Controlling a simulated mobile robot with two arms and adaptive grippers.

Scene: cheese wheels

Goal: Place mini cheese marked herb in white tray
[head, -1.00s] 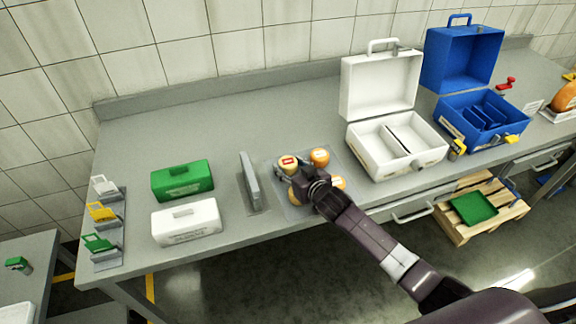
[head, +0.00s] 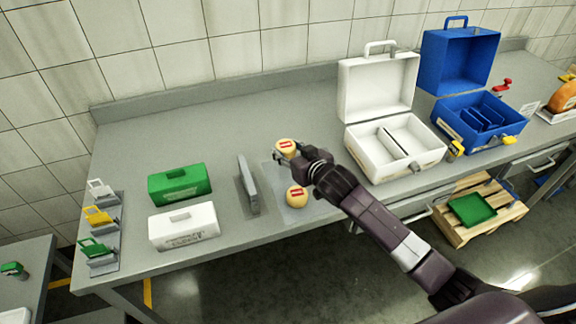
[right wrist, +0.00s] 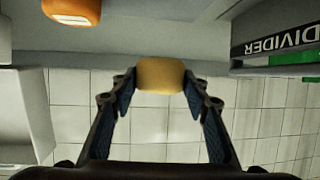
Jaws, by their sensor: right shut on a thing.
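My right gripper (head: 292,152) is shut on a yellow mini cheese (head: 287,146) with a red mark on top. The held cheese also shows between the fingertips in the right wrist view (right wrist: 160,75). The writing on its mark is too small to read. Another mini cheese (head: 297,196) with a red mark rests on the pale mat (head: 276,205). An orange cheese (right wrist: 72,10) shows at the upper left in the right wrist view. My arm may hide other cheeses. An open white case (head: 380,165) with two compartments stands to the right. My left gripper is not in view.
A grey upright divider (head: 248,184) stands left of the mat. A green box (head: 180,186) and a white box (head: 184,227) lie farther left. An open blue case (head: 478,125) stands right of the white case. The bench behind the mat is clear.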

